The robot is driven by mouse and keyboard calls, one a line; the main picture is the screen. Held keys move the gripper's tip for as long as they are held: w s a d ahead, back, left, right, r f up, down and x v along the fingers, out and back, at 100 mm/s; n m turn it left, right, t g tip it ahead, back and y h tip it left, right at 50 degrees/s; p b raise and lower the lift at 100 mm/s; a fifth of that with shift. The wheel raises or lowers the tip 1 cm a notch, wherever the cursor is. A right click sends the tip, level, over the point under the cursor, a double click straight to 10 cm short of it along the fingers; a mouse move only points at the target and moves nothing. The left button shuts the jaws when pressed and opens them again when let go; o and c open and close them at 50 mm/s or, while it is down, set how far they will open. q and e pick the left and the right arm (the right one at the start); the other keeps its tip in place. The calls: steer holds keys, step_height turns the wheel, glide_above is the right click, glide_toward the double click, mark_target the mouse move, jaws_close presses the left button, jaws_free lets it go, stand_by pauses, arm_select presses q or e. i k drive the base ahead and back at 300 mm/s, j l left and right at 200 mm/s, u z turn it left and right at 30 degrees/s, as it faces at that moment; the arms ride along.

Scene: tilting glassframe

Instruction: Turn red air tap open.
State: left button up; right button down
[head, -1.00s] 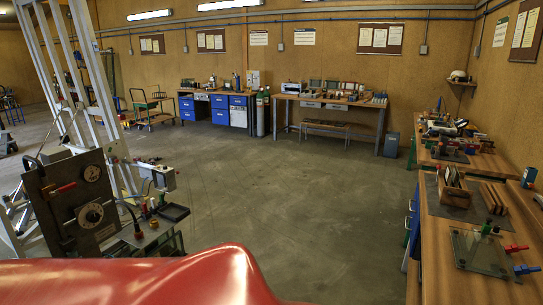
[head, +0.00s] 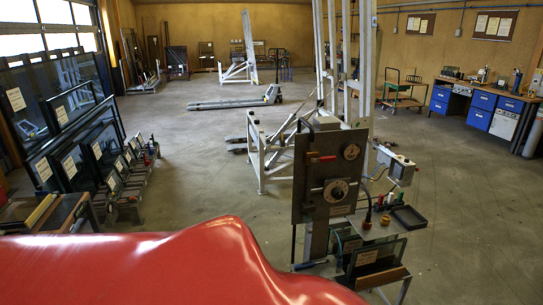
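A dark upright control panel (head: 313,190) stands right of centre in the head view. A red lever (head: 322,158), which looks like the red air tap, sits on its upper part and lies roughly level. Beside and below it are two round dials, an upper one (head: 351,152) and a lower one (head: 336,191). The lever is small here, and I cannot tell from its angle whether the tap is open or shut. Neither of my grippers is in view, and nothing is seen touching the panel.
A white tilting frame (head: 265,150) stands behind the panel. A small shelf with a black tray (head: 408,217) juts out to the panel's right. Racks of glass panes (head: 100,150) line the left side. The floor (head: 210,190) between racks and panel is clear.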

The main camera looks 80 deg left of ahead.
mark_target(327, 158)
steer(key=u, duration=2.55)
steer(key=i+l+u, duration=0.1)
steer(key=u, duration=0.3)
steer(key=l+u, duration=0.4)
steer(key=i+l+u, duration=0.1)
steer(key=u, duration=0.3)
steer(key=l+u, duration=0.25)
steer(key=u, duration=0.15)
